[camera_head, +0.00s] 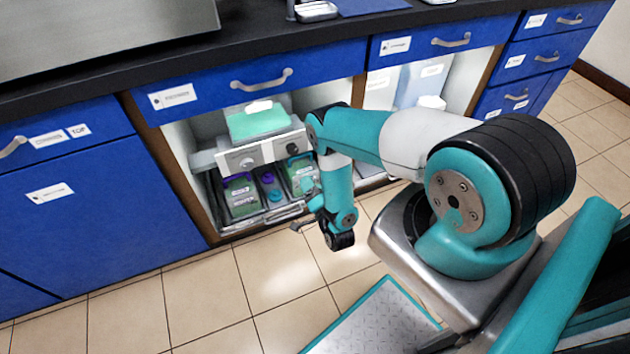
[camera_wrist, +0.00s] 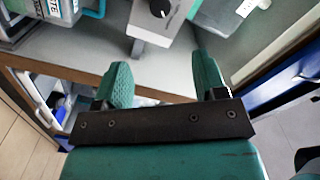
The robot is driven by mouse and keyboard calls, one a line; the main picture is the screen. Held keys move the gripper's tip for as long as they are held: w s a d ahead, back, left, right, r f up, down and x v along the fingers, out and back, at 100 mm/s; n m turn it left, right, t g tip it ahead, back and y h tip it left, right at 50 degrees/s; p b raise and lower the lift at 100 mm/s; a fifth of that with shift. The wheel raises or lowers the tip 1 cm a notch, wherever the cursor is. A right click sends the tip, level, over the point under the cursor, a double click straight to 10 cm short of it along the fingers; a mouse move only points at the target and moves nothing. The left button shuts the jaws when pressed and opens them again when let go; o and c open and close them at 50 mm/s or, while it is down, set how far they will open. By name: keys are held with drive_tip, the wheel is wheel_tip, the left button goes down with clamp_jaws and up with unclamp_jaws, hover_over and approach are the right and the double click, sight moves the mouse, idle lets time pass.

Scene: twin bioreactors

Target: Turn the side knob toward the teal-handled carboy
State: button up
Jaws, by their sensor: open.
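In the head view a white-grey bioreactor unit (camera_head: 268,152) sits in the open cabinet bay. Its front carries a grey knob (camera_head: 247,162) on the left and a dark knob (camera_head: 292,149) on the right. Below stand a carboy with a purple handle (camera_head: 240,192) and, to its right, a teal-handled carboy (camera_head: 299,174), partly behind my arm. In the wrist view a black knob (camera_wrist: 161,8) with a pale mark shows at the top edge, with a labelled carboy (camera_wrist: 40,15) at upper left. My gripper (camera_wrist: 162,78) is open and empty, apart from the knob.
Blue drawers (camera_head: 245,88) and a dark countertop (camera_head: 280,42) lie above the bay. A metal rack (camera_head: 262,220) runs along the bay's front. A second bay to the right holds a pale container (camera_head: 422,82).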

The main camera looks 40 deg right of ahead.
drive_tip(key=shift+s+a+p, duration=0.2)
drive_tip(key=shift+s+p, duration=0.3)
drive_tip(key=shift+s, duration=0.2)
